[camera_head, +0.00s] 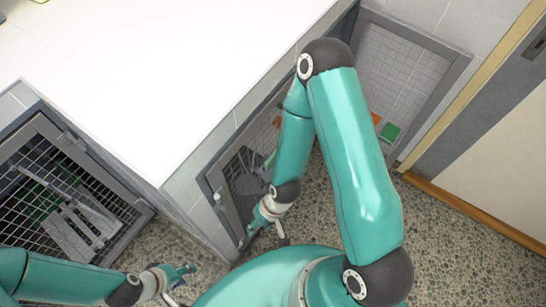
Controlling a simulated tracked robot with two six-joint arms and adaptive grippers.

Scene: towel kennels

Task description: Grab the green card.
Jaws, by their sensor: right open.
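A small green card (390,133) is on the open mesh door at the right, near its lower edge. Part of an orange card (376,118) shows to its upper left, beside my arm. My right gripper (265,232) is open and empty in front of the middle kennel, low and left of the green card. My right arm passes between them in the picture. My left gripper (182,284) is at the bottom, right of the left kennel. Its jaw opening is not clear, and I see nothing held in it.
A white counter (150,70) fills the upper left above the kennels. The left kennel (60,190) has a closed mesh front. The middle kennel (245,170) is partly hidden by my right arm. A wood-framed door (490,140) stands at the right. Speckled floor (450,250) is clear there.

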